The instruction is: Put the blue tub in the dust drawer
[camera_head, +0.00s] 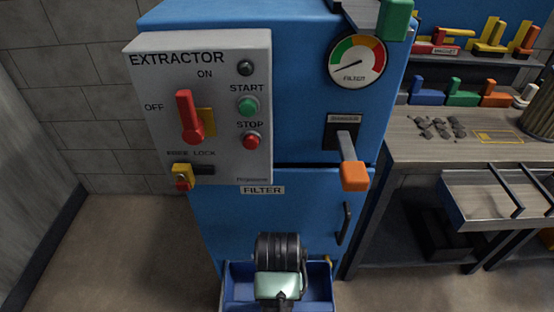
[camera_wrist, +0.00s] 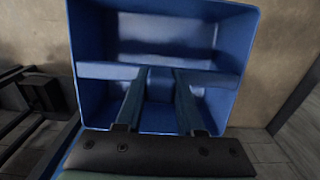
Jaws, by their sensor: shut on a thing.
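The blue tub (camera_head: 322,281) is at the bottom of the head view, in front of the lower part of the blue extractor cabinet. Its open inside fills the upper middle of the wrist view (camera_wrist: 160,35). My gripper (camera_head: 280,285) is over the tub and hides much of it. In the wrist view the two fingers of my gripper (camera_wrist: 160,80) reach to a blue bar across the tub and are shut on the tub. I cannot make out the dust drawer apart from the tub; the cabinet's bottom is hidden.
The extractor cabinet (camera_head: 300,110) has a shut filter door (camera_head: 250,215) with a black handle (camera_head: 344,223). An orange-ended lever (camera_head: 354,172) sticks out above it. A grey control panel (camera_head: 225,140) is at left. A workbench (camera_head: 470,150) stands at right. Floor at left is clear.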

